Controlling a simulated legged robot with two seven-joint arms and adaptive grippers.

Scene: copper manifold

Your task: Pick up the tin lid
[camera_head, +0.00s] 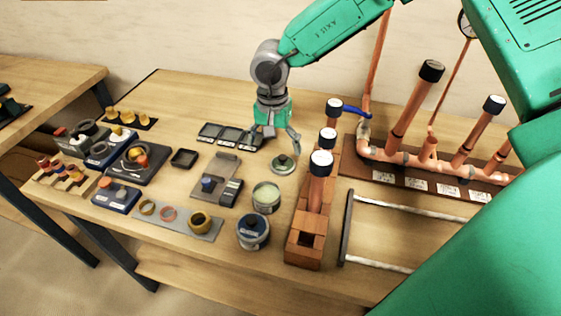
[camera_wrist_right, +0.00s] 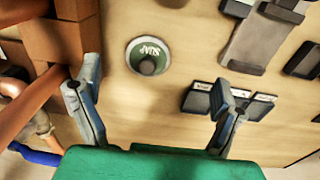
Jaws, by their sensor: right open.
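The tin lid (camera_head: 283,164) is a small round disc with a dark knob, lying flat on the wooden table. In the right wrist view the lid (camera_wrist_right: 134,48) shows a green face with pale lettering, above the middle of the gap between the fingers. My right gripper (camera_head: 275,143) is open and empty, pointing down just behind the lid; its fingers (camera_wrist_right: 157,77) are spread wide and apart from the lid. An open tin (camera_head: 266,197) with pale contents stands in front of the lid. My left gripper is not in view.
Brick blocks (camera_head: 303,243) with upright copper pipes stand close right of the lid. A copper manifold (camera_head: 430,165) lies further right. Dark labelled trays (camera_head: 230,136) lie left of the gripper. A blue-topped tin (camera_head: 253,231) stands near the front edge.

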